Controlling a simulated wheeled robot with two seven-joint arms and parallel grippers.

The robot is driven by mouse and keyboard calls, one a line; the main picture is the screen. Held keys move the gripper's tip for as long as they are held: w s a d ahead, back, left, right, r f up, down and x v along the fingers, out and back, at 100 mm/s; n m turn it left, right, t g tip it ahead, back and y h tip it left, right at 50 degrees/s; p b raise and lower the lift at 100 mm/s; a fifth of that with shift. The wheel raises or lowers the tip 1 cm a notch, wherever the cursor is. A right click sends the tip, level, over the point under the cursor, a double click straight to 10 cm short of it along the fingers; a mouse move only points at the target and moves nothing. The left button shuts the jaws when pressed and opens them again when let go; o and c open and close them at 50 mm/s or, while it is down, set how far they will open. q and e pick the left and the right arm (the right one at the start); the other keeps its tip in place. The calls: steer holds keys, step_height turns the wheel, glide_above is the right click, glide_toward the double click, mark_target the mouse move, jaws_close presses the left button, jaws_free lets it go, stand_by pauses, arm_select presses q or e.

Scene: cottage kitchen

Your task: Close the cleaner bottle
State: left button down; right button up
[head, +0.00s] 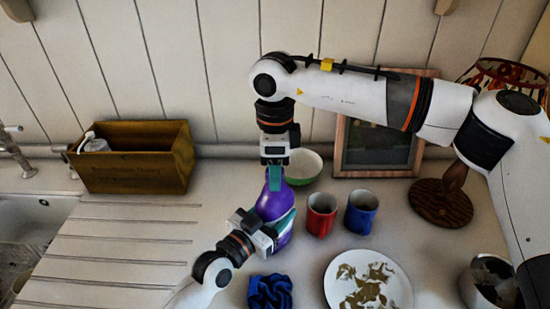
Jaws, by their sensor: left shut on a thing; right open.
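The purple cleaner bottle (272,205) stands on the counter in the middle of the head view. My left gripper (274,226) is shut on its body from the lower left, with a teal finger along the bottle's right side. My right gripper (275,177) points down from above, open, with its teal fingertips at the bottle's top. The bottle's neck and any cap are hidden behind those fingers, so I cannot tell whether they touch it.
A green-rimmed bowl (304,166) stands close behind the bottle. A red mug (321,216) and blue mug (361,213) stand to its right. A patterned plate (336,262) and crumpled blue cloth (269,292) lie in front. A wooden box (140,172) stands left, near the sink (30,222).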

steer(key=c, duration=1)
steer(key=shift+m, duration=0.9)
steer(key=o, duration=1.2)
steer(key=shift+c, duration=0.2)
step_height(320, 180, up, 12)
arm_select(q)
steer(key=shift+c, duration=2.1)
jaws_free()
